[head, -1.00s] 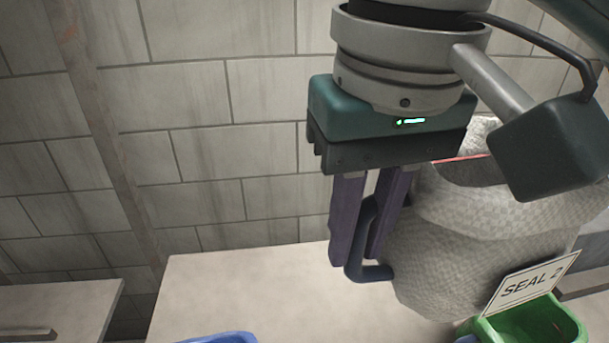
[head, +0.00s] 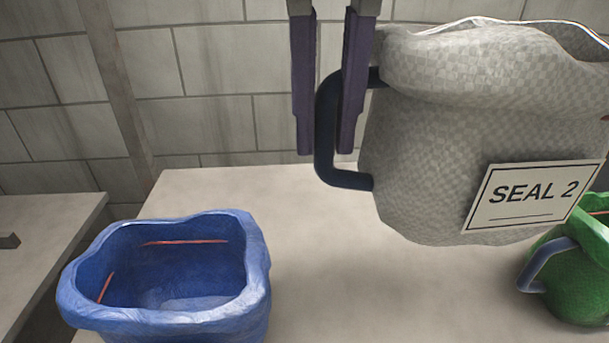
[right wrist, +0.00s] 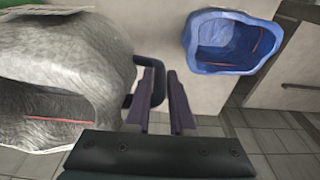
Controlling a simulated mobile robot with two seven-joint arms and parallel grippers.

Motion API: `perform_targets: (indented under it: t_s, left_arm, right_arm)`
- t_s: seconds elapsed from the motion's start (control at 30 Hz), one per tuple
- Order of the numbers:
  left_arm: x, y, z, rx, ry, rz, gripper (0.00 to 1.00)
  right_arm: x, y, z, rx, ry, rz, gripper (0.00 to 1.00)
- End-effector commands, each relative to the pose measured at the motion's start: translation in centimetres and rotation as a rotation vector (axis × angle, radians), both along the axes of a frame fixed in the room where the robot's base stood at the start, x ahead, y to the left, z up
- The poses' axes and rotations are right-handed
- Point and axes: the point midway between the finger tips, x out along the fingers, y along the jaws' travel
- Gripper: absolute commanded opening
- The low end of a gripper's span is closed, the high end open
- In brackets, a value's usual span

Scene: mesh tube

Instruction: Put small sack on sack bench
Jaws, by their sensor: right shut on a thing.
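A grey woven sack (head: 425,130) with a dark handle hangs from my right gripper (head: 325,150). A white tag (head: 530,195) reading "SEAL 2" is on its front. The gripper's purple fingers are shut on the handle at the sack's left side. The sack appears above the pale bench (head: 330,280); the exact gap under it cannot be judged. In the right wrist view, the sack (right wrist: 70,75) fills the left side, with my right gripper (right wrist: 160,130) beside it at the handle. My left gripper is not in view.
A blue open sack (head: 250,290) stands at the bench's front left. A green sack (head: 580,285) with a handle stands at the right, partly behind the tag. Bare bench top lies between them. Another pale surface (head: 40,225) is at far left; a tiled wall (head: 215,60) is behind.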

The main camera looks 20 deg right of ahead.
Motion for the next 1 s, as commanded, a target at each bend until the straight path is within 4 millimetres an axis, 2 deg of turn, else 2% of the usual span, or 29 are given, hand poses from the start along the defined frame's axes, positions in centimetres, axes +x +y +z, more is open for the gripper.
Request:
perform_targets:
  t_s: [0.03,0.07,0.4,0.5,0.73,0.9,1.0]
  left_arm:
    - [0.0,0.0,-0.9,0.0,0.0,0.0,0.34]
    - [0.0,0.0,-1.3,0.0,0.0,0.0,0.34]
    - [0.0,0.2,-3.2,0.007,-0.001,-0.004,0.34]
    - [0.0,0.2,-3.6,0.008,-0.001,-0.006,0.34]
    - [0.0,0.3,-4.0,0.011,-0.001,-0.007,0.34]
    - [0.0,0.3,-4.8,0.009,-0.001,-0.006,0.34]
    - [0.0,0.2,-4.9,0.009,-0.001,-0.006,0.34]
  right_arm:
    - [-0.1,0.0,-1.6,0.0,0.005,0.0,0.0]
    - [-0.1,0.0,-2.4,0.001,0.006,0.0,0.0]
    - [-0.1,-0.1,-11.4,-0.002,0.004,0.001,0.0]
    - [-0.1,-0.1,-13.3,-0.003,0.002,0.001,0.0]
    - [0.0,-0.1,-15.3,-0.002,0.001,0.001,0.0]
    - [-0.1,-0.1,-18.0,-0.003,0.002,0.001,0.0]
    - [0.0,-0.1,-18.8,-0.001,-0.001,0.001,0.0]
